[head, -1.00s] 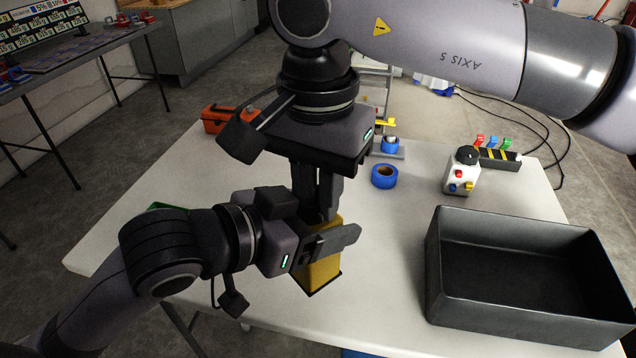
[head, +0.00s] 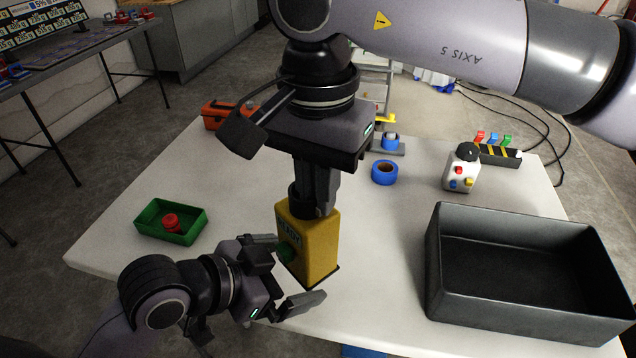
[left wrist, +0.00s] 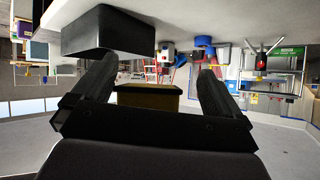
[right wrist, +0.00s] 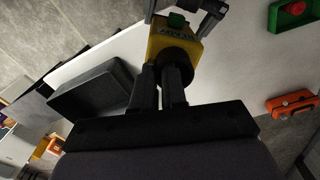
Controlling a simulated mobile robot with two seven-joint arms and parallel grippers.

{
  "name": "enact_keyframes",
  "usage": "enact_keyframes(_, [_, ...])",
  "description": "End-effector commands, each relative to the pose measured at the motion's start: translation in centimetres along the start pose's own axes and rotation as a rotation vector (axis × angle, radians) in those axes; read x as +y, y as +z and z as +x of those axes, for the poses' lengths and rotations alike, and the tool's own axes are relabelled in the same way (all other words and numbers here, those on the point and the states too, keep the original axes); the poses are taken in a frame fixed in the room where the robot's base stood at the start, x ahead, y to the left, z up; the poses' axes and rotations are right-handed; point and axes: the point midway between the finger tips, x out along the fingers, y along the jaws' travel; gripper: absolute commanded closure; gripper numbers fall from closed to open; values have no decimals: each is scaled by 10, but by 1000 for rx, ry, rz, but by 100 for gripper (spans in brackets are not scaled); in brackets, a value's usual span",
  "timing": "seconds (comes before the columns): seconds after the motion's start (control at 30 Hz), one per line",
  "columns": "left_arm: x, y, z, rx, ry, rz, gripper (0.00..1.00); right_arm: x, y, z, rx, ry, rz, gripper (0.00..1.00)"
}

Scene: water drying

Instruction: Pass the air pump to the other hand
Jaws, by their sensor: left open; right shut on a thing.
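The air pump is a yellow box (head: 318,252) with a black top and a green knob on its front-left face. My right gripper (head: 316,205) points down from above and is shut on the pump's black top, holding it upright. The pump also shows in the right wrist view (right wrist: 168,42). My left gripper (head: 292,275) is open, low and to the left of the pump, with its fingers apart and nothing between them. In the left wrist view the yellow pump (left wrist: 147,97) shows beyond the spread fingers.
A large dark open bin (head: 435,272) stands on the right of the white table (head: 230,190). A green tray (head: 150,232) holding a red part (head: 171,222) is at left. Blue tape (head: 384,173), a button box (head: 461,172) and an orange toolbox (head: 213,115) stand farther back.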

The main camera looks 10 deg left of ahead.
Motion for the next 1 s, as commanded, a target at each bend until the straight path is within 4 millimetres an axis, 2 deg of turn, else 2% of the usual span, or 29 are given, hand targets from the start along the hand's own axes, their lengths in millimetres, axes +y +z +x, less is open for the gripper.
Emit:
enact_keyframes(0.1, [-11, 46, 16, -37, -78, 137, 0, 0, 0, 0, 0, -1, 0, 100])
enact_keyframes(0.23, [-24, 113, 25, -107, -201, 256, 0, 0, 0, 0, 0, -1, 0, 100])
enact_keyframes(0.37, [-27, 179, 21, -186, -309, 298, 0, 0, 0, 0, 0, -1, 0, 100])
enact_keyframes(0.47, [-20, 225, 11, -240, -364, 317, 0, 0, 0, 0, 0, -1, 0, 100])
enact_keyframes(0.53, [-9, 253, 4, -256, -394, 266, 0, 0, 0, 0, 0, 0, 0, 100])
enact_keyframes(0.6, [-4, 258, 5, -222, -414, 143, 0, 0, 0, 0, 0, 0, 0, 100])
enact_keyframes(0.8, [4, 255, 14, -135, -421, -182, 0, 0, 0, 0, 0, 0, 0, 100])
enact_keyframes(1.0, [8, 251, 20, -84, -417, -378, 0, 0, 0, 0, 0, -1, 0, 100])
